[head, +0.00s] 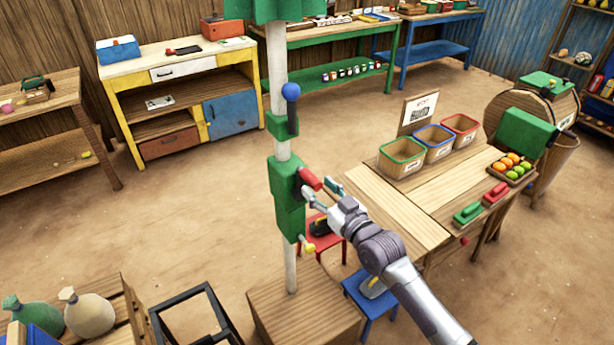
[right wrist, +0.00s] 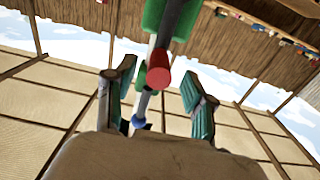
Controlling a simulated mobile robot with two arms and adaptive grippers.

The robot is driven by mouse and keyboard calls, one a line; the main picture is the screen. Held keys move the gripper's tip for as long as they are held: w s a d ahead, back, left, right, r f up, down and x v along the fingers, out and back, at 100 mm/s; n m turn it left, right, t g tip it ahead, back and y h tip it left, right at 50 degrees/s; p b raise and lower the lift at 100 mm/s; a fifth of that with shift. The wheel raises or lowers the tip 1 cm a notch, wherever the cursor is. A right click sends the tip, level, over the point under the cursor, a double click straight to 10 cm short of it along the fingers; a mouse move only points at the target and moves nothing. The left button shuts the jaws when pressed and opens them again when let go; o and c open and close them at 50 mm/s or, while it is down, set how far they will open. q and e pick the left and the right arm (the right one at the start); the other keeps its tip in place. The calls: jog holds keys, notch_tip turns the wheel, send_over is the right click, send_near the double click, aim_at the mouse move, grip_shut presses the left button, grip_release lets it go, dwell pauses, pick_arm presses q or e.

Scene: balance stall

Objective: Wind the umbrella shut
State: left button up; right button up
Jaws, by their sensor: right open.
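The umbrella's white pole (head: 278,60) stands upright in a wooden block base (head: 303,305), with part of its green canopy (head: 285,8) at the top edge. A green housing (head: 287,190) on the pole carries a red handle (head: 309,179) and a yellow knob (head: 309,248). A blue-knobbed lever (head: 291,93) sits higher, at a smaller green block (head: 281,125). My right gripper (head: 322,192) is beside the housing, just by the red handle. In the right wrist view its fingers are spread apart, and the red handle (right wrist: 158,72) shows between them, apparently ungripped. My left gripper is out of view.
A wooden table (head: 420,215) with several bins and a fruit tray (head: 511,168) stands to the right. A red stool (head: 325,232) and blue stool (head: 372,295) are close to my right arm. Sacks (head: 88,312) and a black frame (head: 190,318) are at front left.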

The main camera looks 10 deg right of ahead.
jog(key=p+v, duration=0.1)
jog(key=v, duration=0.3)
jog(key=shift+s+r+p, duration=0.15)
jog(key=shift+s+p, duration=0.05)
jog(key=shift+p, duration=0.2)
jog(key=v, duration=0.3)
jog(key=shift+p, duration=0.4)
jog(key=shift+w, duration=0.1)
